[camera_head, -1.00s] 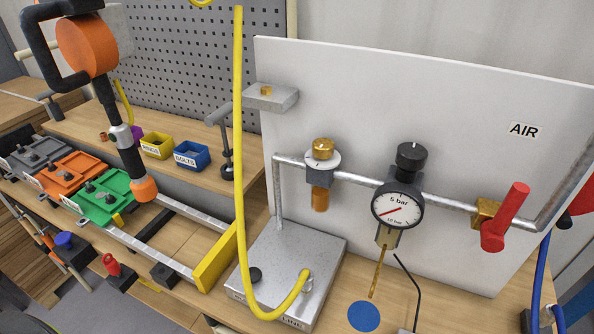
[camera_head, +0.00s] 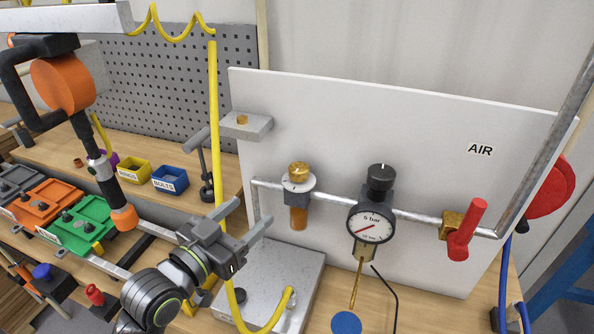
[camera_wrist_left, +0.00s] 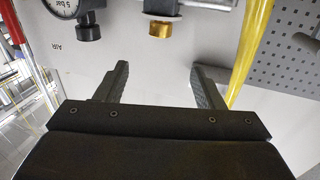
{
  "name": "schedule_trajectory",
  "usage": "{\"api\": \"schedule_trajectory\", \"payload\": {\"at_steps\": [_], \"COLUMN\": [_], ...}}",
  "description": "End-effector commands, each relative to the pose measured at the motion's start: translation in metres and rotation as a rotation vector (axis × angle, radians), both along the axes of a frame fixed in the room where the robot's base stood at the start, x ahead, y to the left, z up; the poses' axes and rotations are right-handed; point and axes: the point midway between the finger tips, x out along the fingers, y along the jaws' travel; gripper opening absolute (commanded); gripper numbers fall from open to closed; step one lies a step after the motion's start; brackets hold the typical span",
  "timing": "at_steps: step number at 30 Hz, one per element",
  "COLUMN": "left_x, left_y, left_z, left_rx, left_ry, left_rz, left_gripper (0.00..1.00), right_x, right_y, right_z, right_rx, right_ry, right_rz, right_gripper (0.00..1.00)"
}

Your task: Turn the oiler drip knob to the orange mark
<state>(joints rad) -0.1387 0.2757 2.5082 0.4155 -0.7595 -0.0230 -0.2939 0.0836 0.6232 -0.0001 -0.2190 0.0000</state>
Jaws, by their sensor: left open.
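The oiler has a brass drip knob (camera_head: 299,169) over a white dial disc (camera_head: 298,183), with an amber bowl (camera_head: 299,218) hanging below the pipe. The orange mark is too small to make out. My left gripper (camera_head: 248,214) is open and empty, left of the oiler and a little lower, apart from it. In the left wrist view the picture is upside down; the brass knob (camera_wrist_left: 160,29) lies beyond the gap between the two open fingers (camera_wrist_left: 161,74). My right gripper is in neither view.
A pressure gauge with a black knob (camera_head: 381,178) and a red valve handle (camera_head: 467,230) share the pipe. A yellow hose (camera_head: 214,120) hangs close to my left gripper. A grey bracket (camera_head: 246,125) juts from the white panel (camera_head: 420,130).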

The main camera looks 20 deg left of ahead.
Motion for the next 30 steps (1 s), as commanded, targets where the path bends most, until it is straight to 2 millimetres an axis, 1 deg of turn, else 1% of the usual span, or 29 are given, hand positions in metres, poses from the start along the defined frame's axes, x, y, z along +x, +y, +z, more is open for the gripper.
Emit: {"api": "schedule_trajectory", "payload": {"at_steps": [6, 12, 13, 14, 21, 30], "left_x": [0.013, 0.028, 0.035, 0.041, 0.085, 0.134], "left_y": [-0.004, -0.009, -0.01, -0.012, -0.026, -0.041], "left_z": [-0.004, -0.004, 0.001, 0.002, 0.002, 0.002], "left_rx": [0.0, 0.0, -0.006, -0.007, -0.005, -0.003], "left_ry": [-0.007, -0.006, -0.003, 0.0, 0.001, 0.002], "left_rz": [-0.005, -0.001, 0.0, 0.001, 0.0, 0.0], "left_gripper": [0.62, 0.62, 0.62, 0.62, 0.62, 0.62], "right_x": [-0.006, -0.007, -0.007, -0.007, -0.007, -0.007], "right_y": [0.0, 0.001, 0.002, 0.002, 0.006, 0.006], "right_z": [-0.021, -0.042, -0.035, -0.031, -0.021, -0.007], "right_rx": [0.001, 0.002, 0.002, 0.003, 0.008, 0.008], "right_ry": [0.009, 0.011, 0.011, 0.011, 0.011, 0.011], "right_rz": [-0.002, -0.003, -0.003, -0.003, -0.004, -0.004], "right_gripper": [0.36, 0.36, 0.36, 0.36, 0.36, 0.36]}}
